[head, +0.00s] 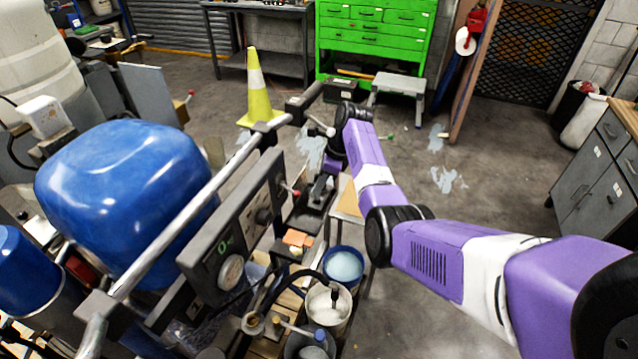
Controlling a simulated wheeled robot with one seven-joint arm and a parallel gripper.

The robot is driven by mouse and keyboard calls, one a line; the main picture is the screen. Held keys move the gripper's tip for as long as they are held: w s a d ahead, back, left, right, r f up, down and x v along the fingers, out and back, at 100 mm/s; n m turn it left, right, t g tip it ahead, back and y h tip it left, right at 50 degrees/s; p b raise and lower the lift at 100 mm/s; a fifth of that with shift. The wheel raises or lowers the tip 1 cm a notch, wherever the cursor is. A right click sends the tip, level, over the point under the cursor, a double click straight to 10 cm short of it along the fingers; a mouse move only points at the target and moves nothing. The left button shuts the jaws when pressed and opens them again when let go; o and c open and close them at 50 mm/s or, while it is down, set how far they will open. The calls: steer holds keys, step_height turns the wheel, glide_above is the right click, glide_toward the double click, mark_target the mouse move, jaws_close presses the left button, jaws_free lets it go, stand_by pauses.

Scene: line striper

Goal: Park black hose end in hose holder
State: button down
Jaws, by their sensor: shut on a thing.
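My gripper (321,190) reaches down from my purple wrist at the centre, beside the line striper's dark control panel (232,232). It is shut on a small dark thing, probably the black hose end, which blends with the dark jaws and machine parts there. A black hose (298,276) arcs over the striper's lower deck toward the white bucket (327,309); I cannot trace whether it is the same hose. I cannot make out the hose holder for certain.
A blue tank (125,185) and a long metal bar (190,215) stand left of my gripper. A blue-rimmed bucket (344,264) sits below it. A yellow cone (257,95), a step stool (398,84) and a green tool chest (372,42) stand behind. Floor at right is clear.

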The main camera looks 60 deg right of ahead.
steer(key=shift+f+b, duration=0.7)
steer(key=shift+f, duration=0.85)
stand_by(0.9)
steer(key=c, duration=1.2)
jaws_free()
steer(key=shift+c, duration=0.2)
steer(key=shift+o, duration=0.3)
steer(key=shift+o, duration=1.4)
steer(key=p+v, duration=0.4)
steer(key=p, duration=0.1)
steer(key=shift+s+r, duration=0.1)
steer(key=shift+r, duration=0.25)
steer(key=shift+p+v, duration=0.45)
steer(key=shift+v, duration=0.7)
